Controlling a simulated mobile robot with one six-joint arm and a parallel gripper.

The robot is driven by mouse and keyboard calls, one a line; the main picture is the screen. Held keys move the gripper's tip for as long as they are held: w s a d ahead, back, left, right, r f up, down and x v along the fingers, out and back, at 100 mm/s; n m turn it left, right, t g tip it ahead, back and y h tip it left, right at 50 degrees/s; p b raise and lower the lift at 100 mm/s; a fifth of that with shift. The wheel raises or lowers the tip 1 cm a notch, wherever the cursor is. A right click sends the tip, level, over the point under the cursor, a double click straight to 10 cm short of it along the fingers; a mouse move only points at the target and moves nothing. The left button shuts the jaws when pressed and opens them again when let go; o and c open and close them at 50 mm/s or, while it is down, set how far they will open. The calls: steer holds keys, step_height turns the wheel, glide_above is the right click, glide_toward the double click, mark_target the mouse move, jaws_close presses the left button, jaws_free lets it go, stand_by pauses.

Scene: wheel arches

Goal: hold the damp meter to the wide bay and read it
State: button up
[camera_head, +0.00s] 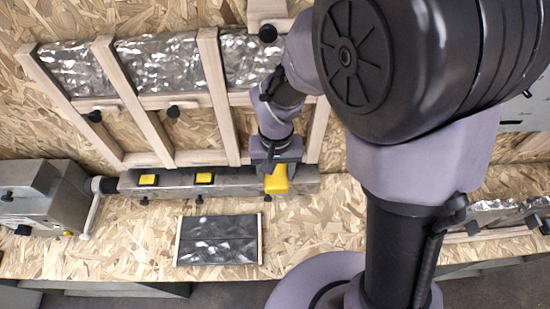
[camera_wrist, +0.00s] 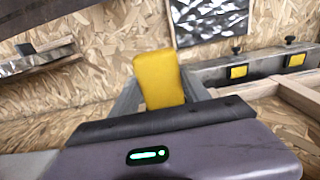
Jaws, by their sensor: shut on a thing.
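My gripper (camera_head: 275,166) is shut on a yellow block-shaped thing (camera_head: 276,180), which I take to be the damp meter. In the wrist view the meter (camera_wrist: 159,80) stands up between the two grey fingers; no readout shows on it. In the head view the gripper and meter are over the right part of a grey metal rail, in front of the lower end of the third bay. The wooden frame (camera_head: 210,85) has several studs, with bays (camera_head: 180,128) between them and silver foil (camera_head: 160,65) in their upper parts. My arm hides the frame's right side, so I cannot tell which bay is widest.
The metal rail (camera_head: 174,190) carries two yellow squares (camera_head: 148,180) and dark knobs. A foil-faced panel (camera_head: 218,250) lies on the chipboard in front. A grey vise-like machine (camera_head: 45,195) stands at left. Bare chipboard (camera_head: 130,240) is free beside the panel.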

mark_target(277, 187)
steer(key=s, duration=0.3)
steer(key=shift+s+b, duration=0.3)
steer(key=shift+s, duration=0.1)
stand_by(0.6)
